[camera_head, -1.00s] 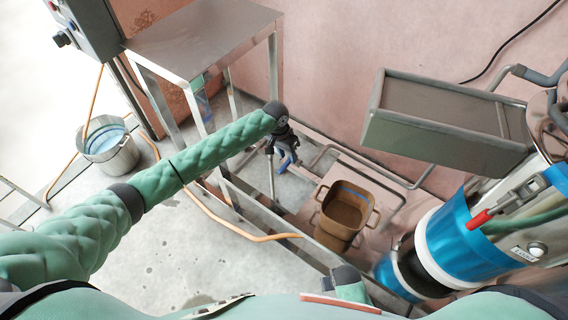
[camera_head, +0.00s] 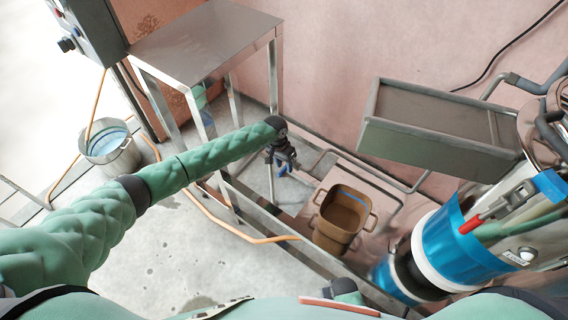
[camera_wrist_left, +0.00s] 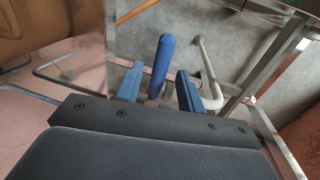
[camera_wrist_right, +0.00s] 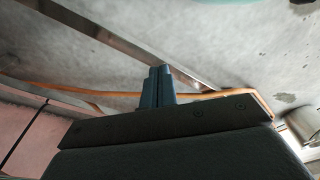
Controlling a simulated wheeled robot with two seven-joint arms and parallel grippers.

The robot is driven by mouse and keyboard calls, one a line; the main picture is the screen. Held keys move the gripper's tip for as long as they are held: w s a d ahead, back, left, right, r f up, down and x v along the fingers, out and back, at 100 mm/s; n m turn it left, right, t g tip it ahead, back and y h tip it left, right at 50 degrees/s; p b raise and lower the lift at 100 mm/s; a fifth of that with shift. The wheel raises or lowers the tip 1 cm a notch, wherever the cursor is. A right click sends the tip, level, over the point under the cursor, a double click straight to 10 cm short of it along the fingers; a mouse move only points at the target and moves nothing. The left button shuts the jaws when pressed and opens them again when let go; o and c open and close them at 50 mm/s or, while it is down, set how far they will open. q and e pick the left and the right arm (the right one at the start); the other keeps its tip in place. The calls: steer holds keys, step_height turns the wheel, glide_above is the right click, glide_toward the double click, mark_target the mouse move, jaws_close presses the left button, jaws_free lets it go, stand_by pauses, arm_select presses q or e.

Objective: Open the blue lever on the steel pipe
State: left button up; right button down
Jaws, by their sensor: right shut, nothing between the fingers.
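The blue lever (camera_wrist_left: 162,62) shows in the left wrist view, pointing up the picture between the two fingers of my left gripper (camera_wrist_left: 158,88). The fingers are apart, with a gap on each side of the lever. The steel pipe (camera_wrist_left: 206,72) runs just right of the lever. In the head view my left gripper (camera_head: 282,168) is at the pipe beside the steel frame, and the gripper hides most of the lever. My right gripper (camera_wrist_right: 158,85) is shut and empty in the right wrist view.
A brown pot (camera_head: 340,236) with two handles stands right of my left gripper. A steel table (camera_head: 205,40) is behind my left arm. An orange hose (camera_head: 235,230) crosses the floor. A blue-banded machine (camera_head: 450,240) with a red-handled latch stands at the right.

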arm_select(q)
steer(key=shift+f, duration=0.2)
jaws_close()
